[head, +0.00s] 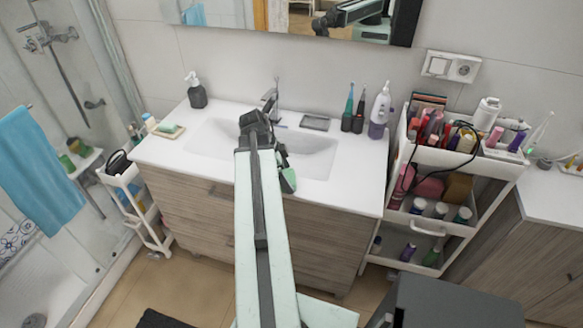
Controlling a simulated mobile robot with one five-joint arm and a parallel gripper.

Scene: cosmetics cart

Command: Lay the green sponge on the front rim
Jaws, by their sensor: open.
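A small green block (170,128), which looks like the sponge, lies on a pale dish (169,134) at the left end of the white washbasin top. The front rim (325,192) is the white strip between the basin (310,163) and the front edge. My arm reaches across the middle of the top and hides part of the basin and rim. My gripper (286,172) is above the basin, to the right of my arm and well apart from the green block. It is open, its fingers are small and partly hidden, and I see nothing between them.
A faucet (270,98) stands behind the basin. A dark soap dispenser (197,92) is at the back left. A dark soap dish (315,122) and several bottles stand at the back right. A loaded white cart (455,157) is to the right. The left front rim looks clear.

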